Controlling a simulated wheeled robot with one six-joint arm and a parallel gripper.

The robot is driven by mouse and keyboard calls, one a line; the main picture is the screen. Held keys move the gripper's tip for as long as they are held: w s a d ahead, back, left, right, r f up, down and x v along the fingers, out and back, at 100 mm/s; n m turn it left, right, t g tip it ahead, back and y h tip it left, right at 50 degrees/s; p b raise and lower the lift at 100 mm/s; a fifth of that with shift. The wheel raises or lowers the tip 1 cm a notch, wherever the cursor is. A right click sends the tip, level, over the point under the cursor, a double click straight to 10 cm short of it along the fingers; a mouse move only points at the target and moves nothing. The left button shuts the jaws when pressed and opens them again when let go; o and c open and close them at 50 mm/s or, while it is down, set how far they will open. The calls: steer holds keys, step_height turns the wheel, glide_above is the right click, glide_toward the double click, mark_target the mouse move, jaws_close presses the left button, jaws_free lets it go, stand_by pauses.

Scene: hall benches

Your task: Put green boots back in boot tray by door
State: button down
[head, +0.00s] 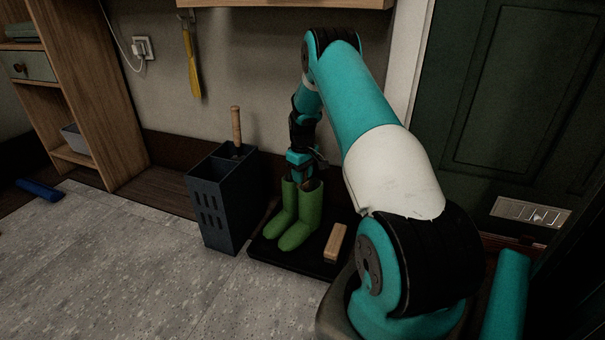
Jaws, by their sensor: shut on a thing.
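The green boots (300,218) stand upright side by side on the black boot tray (280,261), toes toward the lower left. My gripper (300,175) is at the top of the boot shafts, shut on the boots. Its fingertips are small and partly hidden behind the shaft tops, so I cannot tell whether it grips one shaft or both. The tray lies on the floor near the dark green door (490,90). My arm hides part of the tray's right side.
A dark blue slotted bin (223,205) with a wooden handle (236,128) in it stands left of the tray. A wooden block (335,243) lies on the tray, right of the boots. A yellow tool (192,65) hangs on the wall.

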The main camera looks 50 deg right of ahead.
steer(key=shift+f, duration=0.3)
steer(key=c, duration=0.7)
jaws_free()
steer(key=shift+f, duration=0.1)
step_height(320, 180, up, 12)
steer(key=p, duration=0.8)
